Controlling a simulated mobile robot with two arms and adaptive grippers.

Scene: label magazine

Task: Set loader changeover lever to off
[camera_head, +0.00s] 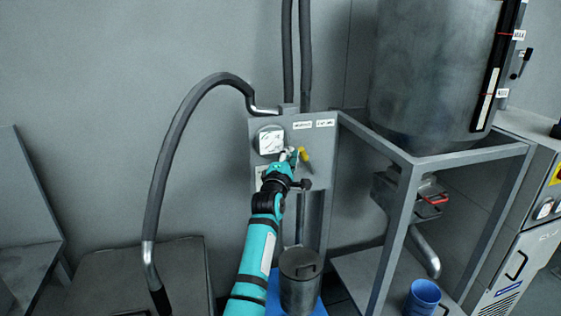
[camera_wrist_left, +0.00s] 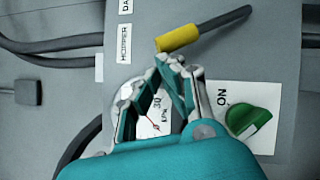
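The changeover lever on the grey panel (camera_head: 316,141) has a yellow grip (camera_head: 304,157). In the left wrist view the yellow grip (camera_wrist_left: 179,38) lies at the end of a dark rod running to the upper right. My left gripper (camera_head: 289,153) is in front of the panel, just left of the grip. In the wrist view my left gripper's fingertips (camera_wrist_left: 178,62) come together just below the yellow grip, with nothing seen between them. Whether they touch the grip is unclear. My right gripper is not in view.
A round gauge (camera_head: 271,140) and a green knob (camera_wrist_left: 249,122) marked ON are close to my gripper. A steel hopper (camera_head: 428,75) in a frame (camera_head: 398,215) stands right of the panel. A metal canister (camera_head: 299,283) stands below; a thick hose (camera_head: 166,160) arcs at left.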

